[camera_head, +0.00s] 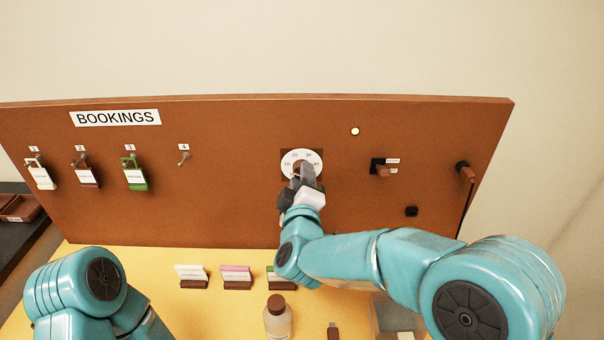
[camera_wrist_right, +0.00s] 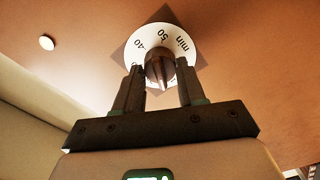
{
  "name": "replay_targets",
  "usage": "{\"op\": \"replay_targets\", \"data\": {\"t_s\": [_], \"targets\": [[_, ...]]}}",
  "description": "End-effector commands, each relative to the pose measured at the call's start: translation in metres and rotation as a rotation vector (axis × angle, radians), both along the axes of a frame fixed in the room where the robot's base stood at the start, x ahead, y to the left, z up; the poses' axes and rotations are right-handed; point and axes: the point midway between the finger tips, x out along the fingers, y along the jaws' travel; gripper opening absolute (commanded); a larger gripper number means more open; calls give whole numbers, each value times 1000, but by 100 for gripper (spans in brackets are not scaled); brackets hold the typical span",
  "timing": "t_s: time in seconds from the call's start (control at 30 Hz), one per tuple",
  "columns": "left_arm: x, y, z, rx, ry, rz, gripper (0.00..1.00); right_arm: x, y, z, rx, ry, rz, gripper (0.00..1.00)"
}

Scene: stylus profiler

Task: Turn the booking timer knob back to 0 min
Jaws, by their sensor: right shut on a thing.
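The booking timer is a round white dial (camera_head: 288,155) on the brown board, partly covered by my right gripper (camera_head: 303,177) in the head view. In the right wrist view the dial (camera_wrist_right: 145,40) shows 40, 50 and "min" around its upper part. Its dark brown knob (camera_wrist_right: 159,71) sits at the centre. My right gripper (camera_wrist_right: 160,82) is shut on the knob, one finger on each side. The dial's lower part is hidden behind the fingers, and I cannot tell which mark the knob points to. My left arm shows at the lower left, but its gripper is out of view.
A switch (camera_head: 383,169) and a plug with a cable (camera_head: 465,171) are right of the dial. Tags hang on hooks 1 to 3 under the BOOKINGS sign (camera_head: 116,118); hook 4 (camera_head: 183,159) is bare. Card holders and a bottle (camera_head: 278,320) stand on the yellow table (camera_head: 150,266).

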Motion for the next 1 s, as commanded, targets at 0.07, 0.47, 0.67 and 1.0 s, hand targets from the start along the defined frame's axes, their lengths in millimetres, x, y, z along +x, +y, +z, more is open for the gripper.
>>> {"op": "replay_targets", "data": {"t_s": [0.07,0.47,0.67,1.0], "targets": [[0,0,0,0,0,0,43,0,0,0,-181,0,1,3],[0,0,0,0,0,0,43,0,0,0,-1155,1,1,3],[0,0,0,0,0,0,43,0,0,0,-1226,1,2,56],[0,0,0,0,0,0,43,-2,0,0,-1223,1,1,65]]}}
